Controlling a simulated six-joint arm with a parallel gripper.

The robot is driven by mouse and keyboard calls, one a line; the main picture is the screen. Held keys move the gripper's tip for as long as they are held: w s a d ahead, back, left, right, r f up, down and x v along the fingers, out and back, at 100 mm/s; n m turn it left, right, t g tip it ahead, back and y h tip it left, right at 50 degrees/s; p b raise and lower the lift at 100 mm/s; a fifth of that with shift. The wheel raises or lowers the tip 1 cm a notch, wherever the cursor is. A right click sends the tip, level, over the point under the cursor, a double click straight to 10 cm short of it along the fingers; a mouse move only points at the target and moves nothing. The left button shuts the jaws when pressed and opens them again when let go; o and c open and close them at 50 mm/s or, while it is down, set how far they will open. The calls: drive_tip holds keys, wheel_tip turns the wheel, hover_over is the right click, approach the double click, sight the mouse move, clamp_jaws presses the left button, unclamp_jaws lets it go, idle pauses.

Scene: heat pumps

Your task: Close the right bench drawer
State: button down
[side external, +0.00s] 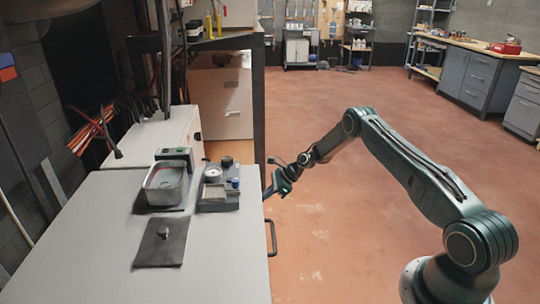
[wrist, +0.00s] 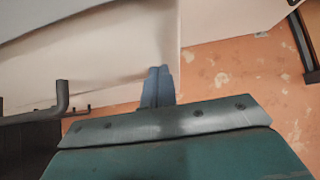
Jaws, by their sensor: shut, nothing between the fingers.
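The bench (side external: 215,265) has a pale grey top and stands at lower left in the side view. A dark bar handle (side external: 273,238) sticks out from its right-hand side; the drawer front itself is hidden from this angle. My gripper (side external: 268,192) is shut and empty, beside the bench's right edge, farther back than the handle. In the wrist view the closed fingers (wrist: 158,84) are in front of a pale panel (wrist: 105,75), near its right edge; I cannot tell whether they touch it. A dark handle (wrist: 62,98) shows on the left there. How far the drawer is open is unclear.
On the bench top are a metal tub (side external: 166,184), a gauge device (side external: 218,188) and a dark plate with a knob (side external: 162,242). A dark-framed shelf stands behind. The reddish floor (side external: 340,220) right of the bench is clear apart from my arm.

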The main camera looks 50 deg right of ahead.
drive_tip(key=shift+w+a+r, duration=0.1)
drive_tip(key=shift+w+a, duration=0.2)
drive_tip(key=shift+a, duration=0.15)
drive_tip(key=shift+d, duration=0.1)
